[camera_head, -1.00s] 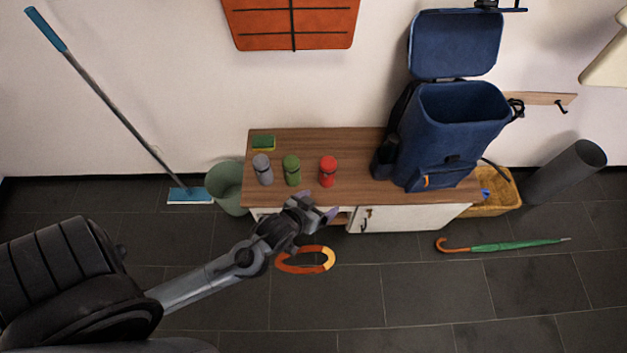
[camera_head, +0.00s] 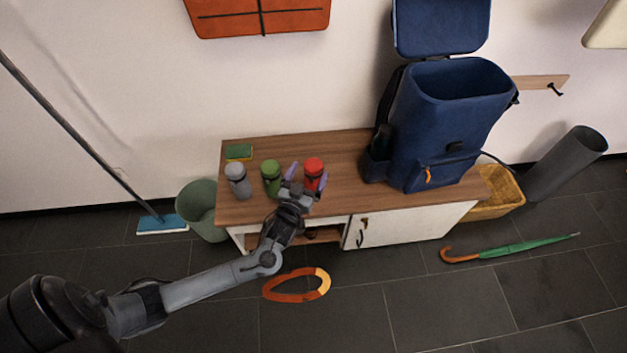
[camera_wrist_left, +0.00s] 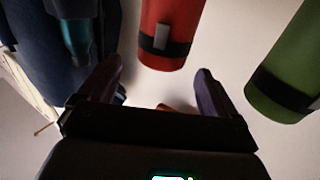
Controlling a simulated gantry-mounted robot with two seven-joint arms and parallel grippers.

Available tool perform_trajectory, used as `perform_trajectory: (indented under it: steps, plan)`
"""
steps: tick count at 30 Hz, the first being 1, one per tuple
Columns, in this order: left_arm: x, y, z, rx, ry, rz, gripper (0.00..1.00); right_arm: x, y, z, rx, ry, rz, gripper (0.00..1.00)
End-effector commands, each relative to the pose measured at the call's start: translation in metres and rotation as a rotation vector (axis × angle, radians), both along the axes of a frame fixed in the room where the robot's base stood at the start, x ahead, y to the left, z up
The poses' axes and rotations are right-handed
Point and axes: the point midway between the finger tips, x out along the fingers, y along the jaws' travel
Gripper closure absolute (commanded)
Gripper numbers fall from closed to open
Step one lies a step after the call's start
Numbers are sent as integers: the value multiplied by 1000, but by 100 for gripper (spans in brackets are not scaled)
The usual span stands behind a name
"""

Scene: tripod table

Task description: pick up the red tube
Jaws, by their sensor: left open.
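The red tube (camera_head: 314,168) stands upright on the wooden cabinet top, with a dark band around it. My left gripper (camera_head: 306,180) is open at the tube's near side, with its purple fingertips pointing towards it. In the left wrist view the red tube (camera_wrist_left: 170,30) shows ahead, between and just beyond the open fingers (camera_wrist_left: 155,85). The fingers are not closed on it, and I cannot tell how far it reaches between them. A green tube (camera_head: 271,178) stands left of the gripper and also shows in the wrist view (camera_wrist_left: 296,65). My right gripper is not in view.
A grey tube (camera_head: 238,181) and a green sponge (camera_head: 239,152) are on the left of the cabinet top (camera_head: 345,160). An open blue backpack (camera_head: 450,130) stands on its right. A green bin (camera_head: 197,208) stands left of the cabinet. An orange ring (camera_head: 297,285) lies on the floor.

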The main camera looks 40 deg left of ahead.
Motion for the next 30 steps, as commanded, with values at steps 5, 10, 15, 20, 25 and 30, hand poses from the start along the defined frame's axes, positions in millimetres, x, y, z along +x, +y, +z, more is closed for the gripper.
perform_trajectory:
  steps: [5, 10, 15, 20, 25, 30]
  plan:
    - [11, 4, 0, 1, 0, -1, 8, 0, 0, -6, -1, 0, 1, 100]
    - [21, 7, -6, 1, 0, 0, 8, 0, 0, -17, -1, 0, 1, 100]
    - [39, 14, -12, 3, -1, 0, 8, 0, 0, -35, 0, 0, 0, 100]
    - [55, 19, -10, 0, 0, -1, 8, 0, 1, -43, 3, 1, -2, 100]
    - [61, 20, -8, 0, 1, -1, 8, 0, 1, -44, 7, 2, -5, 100]
    - [60, 21, -8, -1, 2, -1, 8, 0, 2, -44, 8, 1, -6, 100]
